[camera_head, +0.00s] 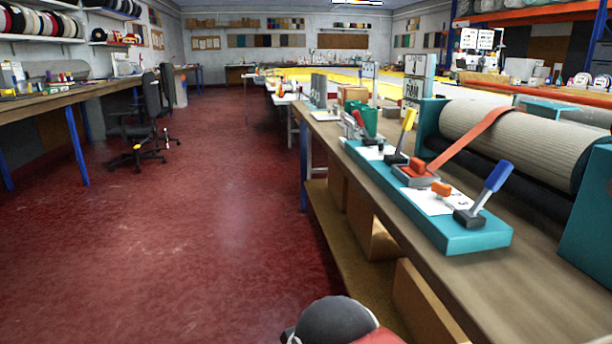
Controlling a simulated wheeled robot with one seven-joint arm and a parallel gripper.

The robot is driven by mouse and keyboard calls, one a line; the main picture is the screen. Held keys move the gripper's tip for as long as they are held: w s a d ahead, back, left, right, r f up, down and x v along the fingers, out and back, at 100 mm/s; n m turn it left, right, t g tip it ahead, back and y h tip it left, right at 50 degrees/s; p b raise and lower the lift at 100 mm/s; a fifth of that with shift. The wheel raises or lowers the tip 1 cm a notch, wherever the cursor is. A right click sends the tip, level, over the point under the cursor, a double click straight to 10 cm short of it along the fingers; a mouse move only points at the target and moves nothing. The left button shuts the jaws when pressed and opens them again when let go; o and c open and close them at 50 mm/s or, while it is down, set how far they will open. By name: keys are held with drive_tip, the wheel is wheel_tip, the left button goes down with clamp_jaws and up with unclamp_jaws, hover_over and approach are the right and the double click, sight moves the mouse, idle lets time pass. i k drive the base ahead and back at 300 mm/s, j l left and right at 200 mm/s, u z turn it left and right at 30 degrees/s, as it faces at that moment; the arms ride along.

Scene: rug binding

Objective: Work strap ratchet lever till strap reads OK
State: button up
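An orange-red strap (468,140) runs over a beige rug roll (540,132) and down to a grey ratchet block (416,178) with a red part on top. The ratchet sits on a long teal base (478,240) on the right-hand bench. Beside it stand a yellow-handled lever (405,132) and a blue-handled lever (488,190), both tilted. An orange knob (441,188) sits between the ratchet and the blue lever. I cannot make out an OK reading on the strap. My gripper is not in view; a dark rounded part at the bottom edge seems to be mine.
The wooden bench (455,287) runs along the right, with cardboard boxes (372,232) on its lower shelf. A green holder (365,118) and a sign (415,78) stand farther back. The red floor (200,230) is clear. A black chair (135,125) stands by the left bench.

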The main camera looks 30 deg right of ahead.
sight(411, 115)
drive_tip(key=k+z, duration=0.1)
drive_tip(key=k, duration=0.55)
drive_tip(key=l+z, duration=0.15)
drive_tip(key=z, duration=0.35)
drive_tip(key=i+l+z, duration=0.1)
drive_tip(key=z, duration=0.4)
drive_tip(key=i+l+z, duration=0.1)
drive_tip(key=z, duration=0.4)
